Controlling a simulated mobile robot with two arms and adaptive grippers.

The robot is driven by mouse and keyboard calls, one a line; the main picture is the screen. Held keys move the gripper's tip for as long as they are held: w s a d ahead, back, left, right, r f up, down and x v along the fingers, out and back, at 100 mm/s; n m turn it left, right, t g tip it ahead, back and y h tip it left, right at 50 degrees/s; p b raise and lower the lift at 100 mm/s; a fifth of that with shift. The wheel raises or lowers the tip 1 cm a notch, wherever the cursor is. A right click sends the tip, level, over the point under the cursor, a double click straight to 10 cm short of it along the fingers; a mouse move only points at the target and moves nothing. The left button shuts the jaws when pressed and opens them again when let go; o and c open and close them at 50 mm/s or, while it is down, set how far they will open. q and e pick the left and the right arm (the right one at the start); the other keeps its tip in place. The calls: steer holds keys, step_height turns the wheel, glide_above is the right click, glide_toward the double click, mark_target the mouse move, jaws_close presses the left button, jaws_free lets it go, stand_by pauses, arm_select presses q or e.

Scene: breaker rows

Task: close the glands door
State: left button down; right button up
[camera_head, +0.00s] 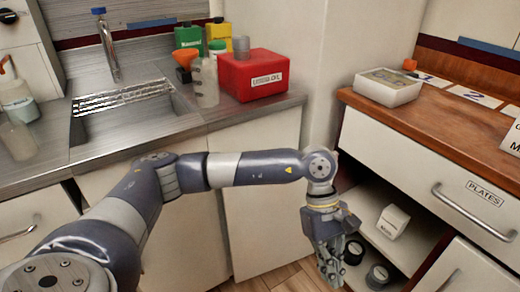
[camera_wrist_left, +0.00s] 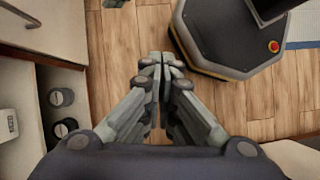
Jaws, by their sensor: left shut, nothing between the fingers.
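No door in view carries a readable "glands" label. An open compartment (camera_head: 372,222) under the plates drawer shows its inside, with a small white box (camera_head: 393,221) and dark round pieces (camera_head: 377,276) in it. A pale door front with a handle (camera_head: 468,268) is partly in view at the lower right; I cannot tell whether it is the glands door. My left gripper (camera_head: 331,272) points down in front of the open compartment. In the left wrist view its fingers (camera_wrist_left: 163,62) are together and empty above the wooden floor.
The plates drawer (camera_head: 430,185) is shut, with a bar handle. A wooden counter (camera_head: 440,112) above it bears a white tray (camera_head: 388,88). At left are a sink (camera_head: 130,112), bottles and a red box (camera_head: 254,76). The floor (camera_wrist_left: 260,100) shows beside the gripper.

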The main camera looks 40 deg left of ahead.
arm_select(q)
steer(key=w+a+r+t+y+p, duration=0.1)
steer(key=w+a+r+t+y, duration=0.15)
steer(key=w+a+r, duration=0.45)
steer(key=w+a+r+t+y+p, duration=0.1)
steer(key=w+a+r+y, duration=0.15)
steer(key=a, duration=0.85)
steer(key=w+a+r+t+y+p, duration=0.2)
steer(key=w+a+r+y, duration=0.15)
steer(key=w+a, duration=0.45)
arm_select(e)
steer(key=s+d+f+g+h, duration=0.1)
steer(key=s+d+f+g, duration=0.2)
steer(key=s, duration=0.4)
steer(key=s+d+f+g+h, duration=0.1)
steer(key=s+d+f+g, duration=0.1)
steer(key=s+f+g, duration=0.3)
arm_select(q)
steer(key=a+f+b, duration=0.2)
steer(key=a+f, duration=0.2)
steer(key=f, duration=0.4)
steer(key=shift+a+f, duration=0.25)
steer(key=shift+f, duration=0.05)
arm_select(e)
step_height(320, 180, up, 7)
steer(key=s+t, duration=0.1)
steer(key=s, duration=0.1)
steer(key=shift+a, duration=0.15)
